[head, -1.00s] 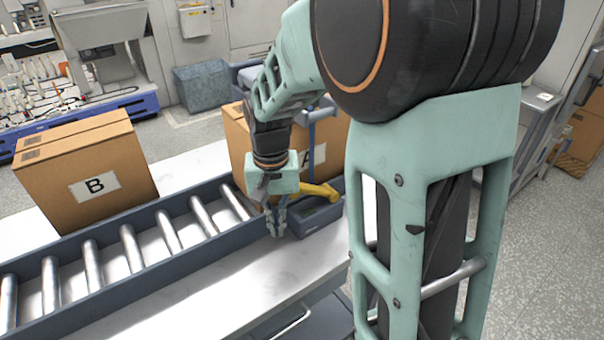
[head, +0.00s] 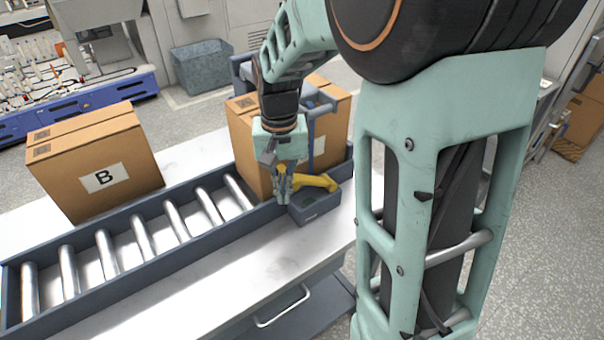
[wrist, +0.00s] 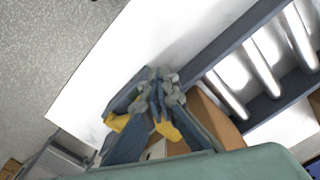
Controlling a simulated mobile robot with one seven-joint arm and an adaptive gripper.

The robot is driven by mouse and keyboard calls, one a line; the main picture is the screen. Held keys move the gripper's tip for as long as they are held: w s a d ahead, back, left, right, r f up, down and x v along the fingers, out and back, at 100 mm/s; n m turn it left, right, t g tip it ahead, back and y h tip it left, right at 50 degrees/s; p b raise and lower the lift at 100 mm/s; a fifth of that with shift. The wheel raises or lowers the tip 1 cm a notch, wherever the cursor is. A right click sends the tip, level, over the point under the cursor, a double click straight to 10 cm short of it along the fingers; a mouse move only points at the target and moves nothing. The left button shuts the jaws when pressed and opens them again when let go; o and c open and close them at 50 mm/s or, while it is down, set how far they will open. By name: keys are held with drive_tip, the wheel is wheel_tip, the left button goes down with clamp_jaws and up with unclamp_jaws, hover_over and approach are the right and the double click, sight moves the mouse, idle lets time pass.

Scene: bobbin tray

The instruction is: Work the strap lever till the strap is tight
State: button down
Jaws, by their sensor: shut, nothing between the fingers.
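The yellow strap lever (head: 318,182) lies over a small blue-grey housing (head: 312,210) in front of the box at the end of the conveyor. A blue strap (head: 319,142) runs over that cardboard box (head: 243,125); I cannot tell how tight it is. My gripper (head: 284,200) is shut and empty, pointing down at the left end of the lever, overlapping it in the head view; contact is unclear. In the wrist view, yellow lever parts (wrist: 168,129) show close beside and behind my gripper (wrist: 158,82), partly hidden by it.
A roller conveyor (head: 110,272) runs left of the housing, and box B (head: 85,190) stands behind it. The white bench top (head: 215,275) in front is clear. A grey bin (head: 203,62) stands on the floor at the back.

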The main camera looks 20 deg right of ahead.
drive_tip(key=shift+w+d+f, duration=0.1)
drive_tip(key=shift+d, duration=0.15)
